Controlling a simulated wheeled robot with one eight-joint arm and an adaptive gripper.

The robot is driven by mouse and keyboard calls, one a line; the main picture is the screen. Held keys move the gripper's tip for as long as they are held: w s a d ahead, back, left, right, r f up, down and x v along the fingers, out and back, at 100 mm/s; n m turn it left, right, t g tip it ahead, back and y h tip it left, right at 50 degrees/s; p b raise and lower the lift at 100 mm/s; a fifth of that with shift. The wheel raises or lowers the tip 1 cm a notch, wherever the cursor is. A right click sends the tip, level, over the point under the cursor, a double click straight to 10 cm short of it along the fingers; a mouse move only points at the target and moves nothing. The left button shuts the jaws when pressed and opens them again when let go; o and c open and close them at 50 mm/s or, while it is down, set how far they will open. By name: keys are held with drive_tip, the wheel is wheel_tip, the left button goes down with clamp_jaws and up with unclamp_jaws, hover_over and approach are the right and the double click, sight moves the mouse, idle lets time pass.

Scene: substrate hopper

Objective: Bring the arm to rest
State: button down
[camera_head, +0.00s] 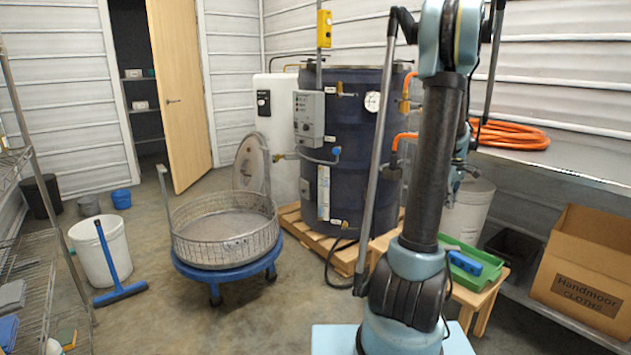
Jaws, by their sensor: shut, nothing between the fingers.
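My arm (433,150) rises from its light blue base in the lower right middle of the head view. Its dark upper link stands nearly upright, and a light blue joint sits at the top edge of the picture. Small pale blue parts show just behind the upper link, and I cannot tell what they are. I cannot make out my gripper or its fingers. No held object shows.
A dark blue drum (350,180) stands on a wooden pallet (318,243) behind my arm. A wire basket (225,250) sits on a blue dolly. A small table holds a green tray (466,282). A cardboard box (585,275) is at right.

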drive_tip(key=s+a+r+m, duration=0.1)
drive_tip(key=s+a+r, duration=0.2)
drive_tip(key=s+a, duration=0.55)
drive_tip(key=s+a+r+m, duration=0.25)
drive_tip(key=s+a, duration=0.35)
drive_tip(key=a, duration=0.6)
drive_tip(key=s+a+f+m, duration=0.1)
drive_tip(key=s+a+f, duration=0.3)
drive_tip(key=s, duration=0.4)
drive_tip(key=s+a+f+m+t, duration=0.1)
drive_tip(key=s+a+f, duration=0.3)
drive_tip(key=s, duration=0.4)
drive_tip(key=shift+s+a+t, duration=0.2)
drive_tip(key=shift+a+t, duration=0.1)
drive_tip(key=shift+a, duration=0.3)
